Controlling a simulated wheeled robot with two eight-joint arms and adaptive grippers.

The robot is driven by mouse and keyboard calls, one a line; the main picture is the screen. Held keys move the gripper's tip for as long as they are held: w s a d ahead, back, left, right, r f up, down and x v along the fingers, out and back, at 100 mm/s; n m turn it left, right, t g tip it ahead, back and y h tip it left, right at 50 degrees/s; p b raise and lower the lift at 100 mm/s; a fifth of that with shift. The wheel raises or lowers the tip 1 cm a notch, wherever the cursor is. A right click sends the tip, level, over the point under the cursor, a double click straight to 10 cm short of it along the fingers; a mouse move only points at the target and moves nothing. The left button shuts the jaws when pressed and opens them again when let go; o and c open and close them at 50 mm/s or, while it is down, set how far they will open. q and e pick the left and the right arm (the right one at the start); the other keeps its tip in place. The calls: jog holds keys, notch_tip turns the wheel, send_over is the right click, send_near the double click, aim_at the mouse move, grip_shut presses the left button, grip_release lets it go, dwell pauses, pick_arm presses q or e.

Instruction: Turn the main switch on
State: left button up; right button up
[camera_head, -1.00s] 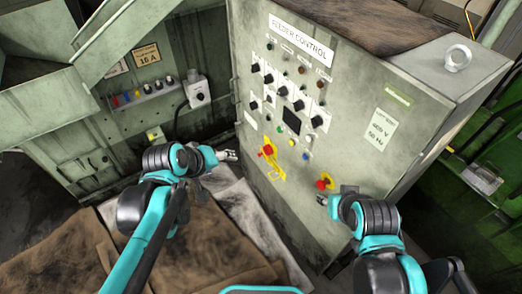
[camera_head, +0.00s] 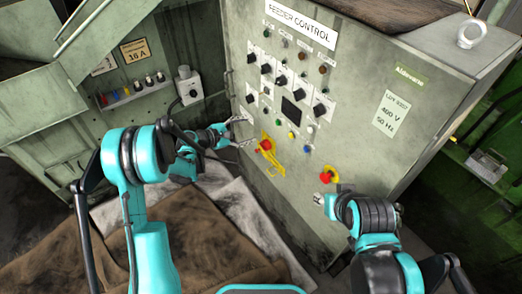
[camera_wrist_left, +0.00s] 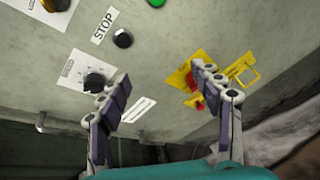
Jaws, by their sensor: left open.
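The grey-green feeder control cabinet (camera_head: 235,75) carries the switches. A red handle on a yellow plate (camera_head: 265,146) sits low on its front. It also shows in the left wrist view (camera_wrist_left: 187,76), partly behind one finger. I cannot tell for sure which control is the main switch. My left gripper (camera_head: 247,131) is open and empty, its fingertips close to the panel, just left of the red handle. In the left wrist view its fingers (camera_wrist_left: 162,78) are spread between a black knob (camera_wrist_left: 94,81) and the yellow plate. My right gripper (camera_head: 321,188) is beside a second red knob (camera_head: 328,186).
A grey switch box (camera_head: 190,90) is on the wall panel at left. Brown cloth (camera_head: 190,235) lies below my left arm.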

pick_arm(q)
notch_tip(320, 180, down, 8)
jog(key=w+n+t+h+b, duration=0.1)
jog(key=w+n+h, duration=0.1)
jog(key=n, duration=0.1)
jog(key=n+t+h+b, duration=0.1)
jog(key=n+h, duration=0.1)
jog(key=n, duration=0.2)
send_near(264, 146)
jog(key=b+x, duration=0.2)
jog(key=x, duration=0.6)
jog(key=shift+w+d, duration=0.15)
jog(key=shift+w, duration=0.15)
jog(key=c, duration=1.1)
